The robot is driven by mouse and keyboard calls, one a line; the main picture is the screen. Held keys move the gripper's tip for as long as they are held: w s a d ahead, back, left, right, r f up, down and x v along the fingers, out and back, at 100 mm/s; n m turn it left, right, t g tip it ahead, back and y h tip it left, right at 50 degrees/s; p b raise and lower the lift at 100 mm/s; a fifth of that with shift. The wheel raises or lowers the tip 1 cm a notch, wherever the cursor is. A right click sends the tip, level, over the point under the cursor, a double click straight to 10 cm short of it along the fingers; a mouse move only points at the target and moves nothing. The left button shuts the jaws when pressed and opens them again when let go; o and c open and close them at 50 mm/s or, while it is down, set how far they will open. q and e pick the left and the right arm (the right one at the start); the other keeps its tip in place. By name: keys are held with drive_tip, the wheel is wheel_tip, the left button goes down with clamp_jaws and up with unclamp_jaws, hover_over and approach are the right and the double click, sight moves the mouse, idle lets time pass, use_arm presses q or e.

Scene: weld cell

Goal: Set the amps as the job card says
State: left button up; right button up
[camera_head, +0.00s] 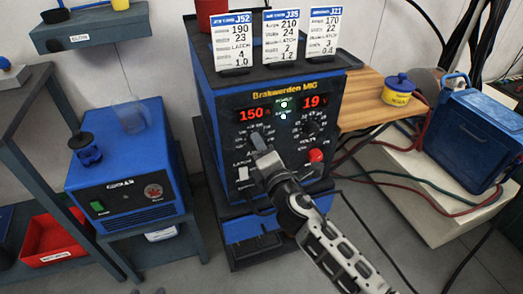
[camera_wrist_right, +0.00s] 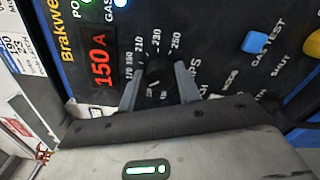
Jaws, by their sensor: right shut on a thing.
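The blue and black Brakwerden MIG welder (camera_head: 215,140) stands in the middle of the head view. Its red amps display (camera_head: 254,114) reads 150, and it reads 150 A in the right wrist view (camera_wrist_right: 101,66). My right gripper (camera_head: 262,148) is shut on the black amps knob (camera_wrist_right: 158,76), with one finger on each side; the fingers and arm mostly hide the knob in the head view. Three job cards stand on top: J52 (camera_head: 232,42) shows 190, J35 (camera_head: 281,38) shows 210, J21 (camera_head: 324,36) shows 170. My left gripper is not in view.
The volts display (camera_head: 315,101) reads 19, with a black knob (camera_head: 311,128) and red button (camera_head: 316,155) below. A blue box unit (camera_head: 127,175) stands left. A wooden board (camera_head: 365,103) and blue toolbox (camera_head: 478,137) are right. Cables run across the floor.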

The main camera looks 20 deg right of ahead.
drive_tip(key=shift+f+m, duration=0.2)
drive_tip(key=shift+m, duration=4.9)
drive_tip(key=o, duration=0.9)
drive_tip(key=shift+o, duration=0.2)
